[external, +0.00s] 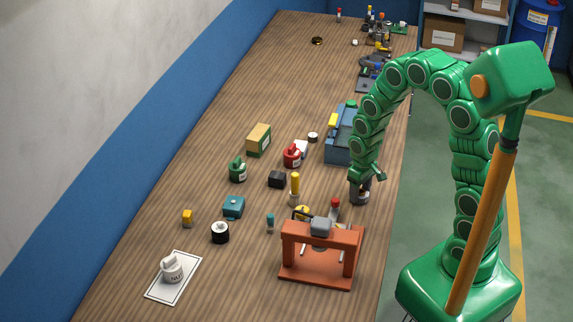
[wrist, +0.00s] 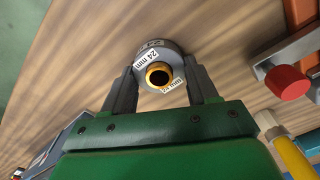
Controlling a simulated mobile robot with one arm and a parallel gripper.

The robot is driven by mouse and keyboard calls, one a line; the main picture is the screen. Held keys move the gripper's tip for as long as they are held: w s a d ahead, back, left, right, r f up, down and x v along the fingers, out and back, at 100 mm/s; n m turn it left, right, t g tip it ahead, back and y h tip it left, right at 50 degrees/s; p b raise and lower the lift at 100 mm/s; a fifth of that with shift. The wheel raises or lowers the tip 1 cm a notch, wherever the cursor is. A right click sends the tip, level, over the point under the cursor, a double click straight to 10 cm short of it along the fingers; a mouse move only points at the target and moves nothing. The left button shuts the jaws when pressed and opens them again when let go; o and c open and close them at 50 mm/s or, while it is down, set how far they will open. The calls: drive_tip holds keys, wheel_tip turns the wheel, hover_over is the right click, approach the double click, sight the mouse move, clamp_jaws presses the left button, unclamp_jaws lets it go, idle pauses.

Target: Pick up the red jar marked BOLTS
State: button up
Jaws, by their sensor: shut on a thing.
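A red jar (external: 292,156) with a white label stands on the wooden workbench, left of my arm in the external view; its label is too small to read. The jar is not in the wrist view. My gripper (external: 360,188) is at the bench's right side, to the right of the jar and apart from it. It is shut on a grey ring-shaped piece (wrist: 155,66) labelled "24 mm", with a brass-coloured inner rim around a dark hole. The fingers press it from both sides.
A green jar (external: 237,170), a black block (external: 277,180) and a green-and-tan box (external: 258,140) stand near the red jar. A blue toolbox (external: 338,148) is beside my arm. An orange press frame (external: 318,275) stands in front. A white jar (external: 172,268) sits on a white card.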

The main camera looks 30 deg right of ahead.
sight(359, 190)
drive_tip(key=shift+f, duration=0.1)
drive_tip(key=o, duration=1.4)
wheel_tip(359, 190, up, 12)
drive_tip(key=s+d+r+m, duration=0.1)
drive_tip(key=s+d+r, duration=0.4)
drive_tip(key=s, duration=0.6)
drive_tip(key=shift+d+r+g, duration=0.2)
drive_tip(key=shift+r+g, duration=0.2)
drive_tip(key=shift+r, duration=0.3)
drive_tip(key=s+d+r, duration=0.1)
drive_tip(key=s, duration=0.4)
drive_tip(key=s+d+r+m, duration=0.1)
drive_tip(key=s, duration=0.4)
drive_tip(key=s+d+r+m+g, duration=0.1)
drive_tip(key=s, duration=0.4)
drive_tip(key=shift+s+d+r, duration=0.15)
drive_tip(key=shift+d+r, duration=0.1)
drive_tip(key=shift+d, duration=0.15)
